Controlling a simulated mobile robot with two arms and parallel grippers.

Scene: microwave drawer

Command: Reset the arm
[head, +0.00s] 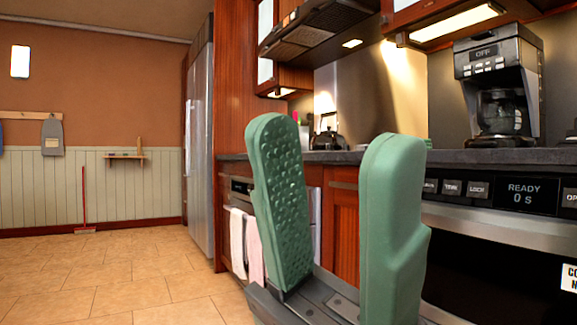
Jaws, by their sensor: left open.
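My left gripper (334,205) is close to the camera in the head view, with its two green padded fingers pointing up. The fingers stand wide apart and nothing is between them. The left finger shows a dimpled inner pad. The gripper is in front of the wooden cabinets and hides part of the counter and the microwave drawer's left end. The microwave drawer (497,262) is at the right, below the counter, and looks shut; its display reads "READY 0 S". My right gripper is not in view.
A dark counter (462,157) runs along the right, with a coffee maker (498,85) and a kettle (328,138) on it. Towels (246,245) hang on an oven front left of my gripper. A tall fridge (200,140) stands farther back.

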